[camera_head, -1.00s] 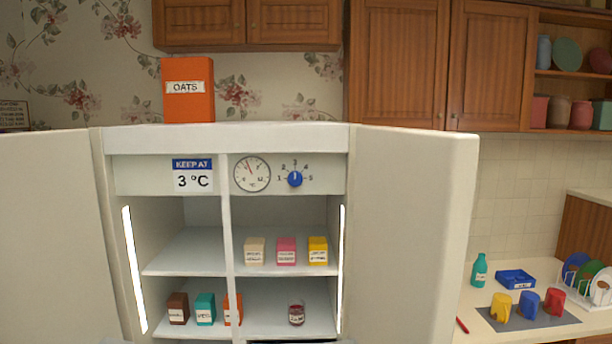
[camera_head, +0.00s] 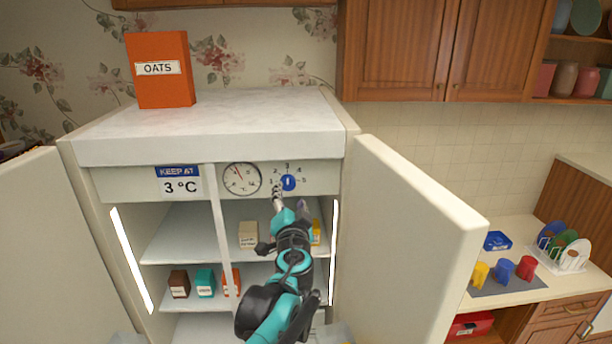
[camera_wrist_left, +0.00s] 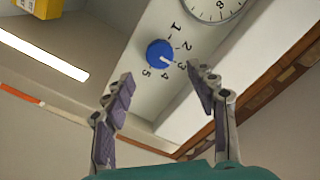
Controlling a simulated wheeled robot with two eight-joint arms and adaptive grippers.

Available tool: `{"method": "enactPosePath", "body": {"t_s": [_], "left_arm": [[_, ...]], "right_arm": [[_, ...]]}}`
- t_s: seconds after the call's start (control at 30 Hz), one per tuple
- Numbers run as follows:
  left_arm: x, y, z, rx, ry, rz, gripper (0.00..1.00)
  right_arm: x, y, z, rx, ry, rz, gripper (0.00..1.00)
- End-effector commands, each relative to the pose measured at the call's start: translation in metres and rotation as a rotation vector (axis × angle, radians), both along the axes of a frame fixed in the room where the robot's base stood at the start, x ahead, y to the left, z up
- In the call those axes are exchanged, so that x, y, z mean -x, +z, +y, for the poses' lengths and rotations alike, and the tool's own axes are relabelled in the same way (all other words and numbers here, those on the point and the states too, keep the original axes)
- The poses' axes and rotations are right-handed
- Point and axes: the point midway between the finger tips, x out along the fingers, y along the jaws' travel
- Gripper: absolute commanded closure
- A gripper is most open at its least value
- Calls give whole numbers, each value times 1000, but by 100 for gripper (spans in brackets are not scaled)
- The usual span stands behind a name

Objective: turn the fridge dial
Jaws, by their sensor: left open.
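The blue dial (camera_head: 288,183) is on the pale panel at the top of the open fridge, with numbers 1 to 5 around it. In the wrist view the dial (camera_wrist_left: 160,53) has a white mark pointing about at 3. A round gauge (camera_head: 242,179) with a thin needle leaning up and left is beside it. A sign (camera_head: 179,181) reads "KEEP AT 3 °C". My left gripper (camera_head: 286,197) is open just below and in front of the dial. In the wrist view its fingertips (camera_wrist_left: 160,74) are spread, with the dial beyond the gap; no contact shows.
Both fridge doors stand open; the right door (camera_head: 415,215) flanks my arm. Shelves hold a cream box (camera_head: 248,235) and a teal box (camera_head: 205,283), among others. My arm hides part of the shelves. An orange oats box (camera_head: 160,70) stands on top. A counter with cups is right.

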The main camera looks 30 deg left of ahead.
Motion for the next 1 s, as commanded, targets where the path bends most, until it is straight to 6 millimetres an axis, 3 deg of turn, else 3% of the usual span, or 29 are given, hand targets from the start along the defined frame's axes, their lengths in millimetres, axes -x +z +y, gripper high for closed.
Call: {"method": "enactPosePath", "body": {"t_s": [0.4,0.77,0.93,1.0], "left_arm": [[-52,-1,33,0,2,1,43],[-57,-1,36,1,1,1,43],[-57,-1,35,1,1,1,88],[-57,-1,35,1,1,1,93]], "right_arm": [[0,3,0,0,0,0,60],[0,3,0,0,0,0,60],[0,3,0,0,0,0,60],[0,3,0,0,0,0,60]]}}
